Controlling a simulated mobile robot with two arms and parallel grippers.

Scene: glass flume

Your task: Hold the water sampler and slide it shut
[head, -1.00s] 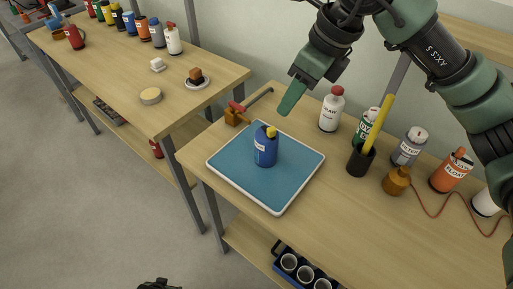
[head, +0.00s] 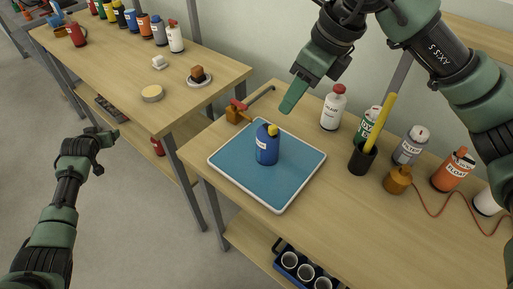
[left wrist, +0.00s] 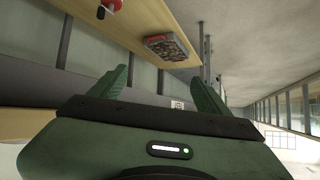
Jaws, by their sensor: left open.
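A blue bottle with a white label and a yellow top (head: 267,146) stands upright on a blue tray with a white rim (head: 277,211); it looks like the water sampler. Whether it is open or shut is too small to tell. My right gripper (head: 289,99) hangs above and behind the bottle, apart from it; its finger gap does not show. My left gripper (head: 108,138) is far to the left, over the floor beside the other table. In the left wrist view, the left gripper (left wrist: 158,75) has its fingers spread with nothing between them.
Behind the tray is a red-handled tap (head: 237,112). To its right stand a white bottle (head: 332,110), a black cup with a yellow stick (head: 362,160), a brass weight (head: 397,181) and other bottles. A rack of cups (head: 303,270) sits on the lower shelf. The front right tabletop is clear.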

